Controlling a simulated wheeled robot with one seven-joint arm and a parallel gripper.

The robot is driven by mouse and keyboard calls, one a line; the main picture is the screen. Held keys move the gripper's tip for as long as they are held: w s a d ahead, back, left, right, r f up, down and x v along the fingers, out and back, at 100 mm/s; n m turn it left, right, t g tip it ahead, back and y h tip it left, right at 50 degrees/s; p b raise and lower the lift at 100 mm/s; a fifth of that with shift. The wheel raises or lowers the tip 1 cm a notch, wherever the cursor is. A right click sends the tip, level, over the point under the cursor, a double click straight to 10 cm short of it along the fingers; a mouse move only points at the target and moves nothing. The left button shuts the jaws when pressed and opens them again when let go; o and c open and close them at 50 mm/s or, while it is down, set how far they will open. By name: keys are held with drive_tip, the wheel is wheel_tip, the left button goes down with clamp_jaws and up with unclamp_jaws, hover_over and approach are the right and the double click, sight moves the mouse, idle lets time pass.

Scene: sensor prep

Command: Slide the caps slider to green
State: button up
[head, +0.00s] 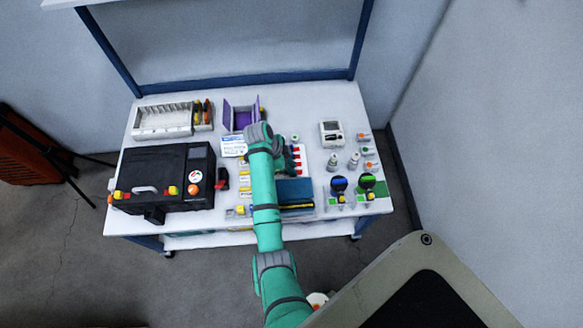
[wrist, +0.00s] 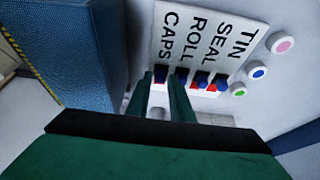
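The slider panel (wrist: 215,30) is white, with the labels TIN, SEAL, ROLL and CAPS. In the wrist view, the caps slider (wrist: 160,74) shows as a small dark-blue piece at the end of its label. My gripper (wrist: 161,80) has its two green fingers on either side of this slider, with a narrow gap between them. Whether the fingers touch it is unclear. The other sliders, with blue and red parts, sit to the right of the fingers. A green disc (wrist: 239,92), a blue disc (wrist: 259,72) and a pink disc (wrist: 280,46) lie beyond them.
A blue textured block (wrist: 82,60) stands close on the left of my gripper; it shows in the head view as a blue box (head: 295,192). A black case (head: 160,175) is left on the table. Knobs and a meter (head: 331,133) are to the right. My arm hides part of the panel.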

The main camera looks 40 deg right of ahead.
drive_tip(key=shift+s+d+f, duration=0.1)
drive_tip(key=shift+f, duration=0.15)
clamp_jaws()
drive_tip(key=shift+s+d, duration=0.4)
drive_tip(key=shift+d, duration=0.3)
drive_tip(key=shift+s+d, duration=0.4)
drive_tip(key=shift+d, duration=0.25)
unclamp_jaws()
drive_tip(key=v, duration=1)
drive_tip(key=shift+r, duration=0.4)
drive_tip(key=shift+w+a, duration=0.1)
drive_tip(key=shift+w, duration=0.05)
